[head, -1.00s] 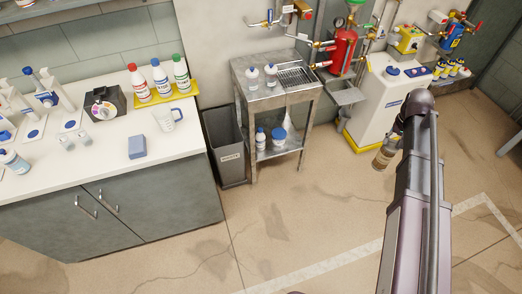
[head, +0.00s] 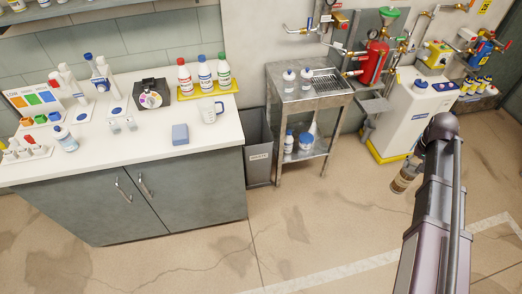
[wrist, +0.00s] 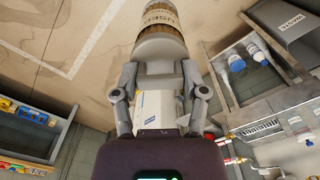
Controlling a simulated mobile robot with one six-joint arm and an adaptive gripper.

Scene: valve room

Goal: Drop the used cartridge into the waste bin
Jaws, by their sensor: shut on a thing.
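The used cartridge (wrist: 160,18), a brown-stained cylinder with a pale end, is held between the fingers of my gripper (wrist: 160,72) in the wrist view. The cartridge also shows small in the head view (head: 402,182), above the floor at right, with my gripper (head: 416,160) partly hidden by my arm. The grey waste bin (head: 259,162), labelled WASTE, stands on the floor between the counter and the steel stand in the head view. Its left side is hidden by the counter. The bin (wrist: 296,42) also shows at the upper right in the wrist view. My gripper is well apart from it.
The steel stand (head: 310,98) with bottles is right of the bin. The long counter (head: 120,150) with bottles and a mug is at left. A white cabinet (head: 410,112) stands at the back right. The floor (head: 310,225) in front is clear.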

